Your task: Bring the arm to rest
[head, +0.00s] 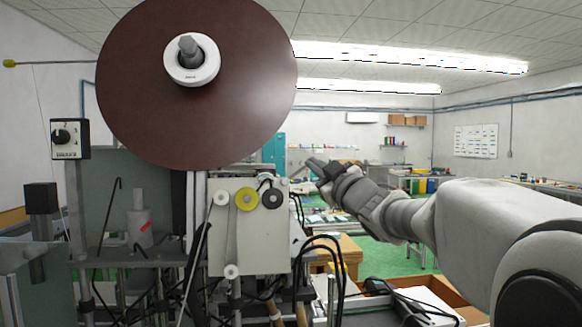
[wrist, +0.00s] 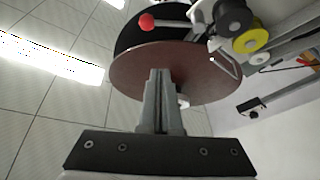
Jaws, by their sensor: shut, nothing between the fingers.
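My gripper (head: 312,161) is raised in the middle of the head view, at the end of my white arm that comes in from the right. It points left, towards the machine's upright panel. In the wrist view the two grey fingers (wrist: 159,72) are together with nothing between them. Behind them in that view is the large brown reel disc (wrist: 190,60). I cannot tell how far the fingers are from it.
The machine with the brown reel (head: 130,90) fills the left. A white panel (head: 238,285) with rollers and black cables stands left of my gripper. A cardboard box (head: 465,310) is below my arm. Work tables and green floor (head: 385,262) lie beyond.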

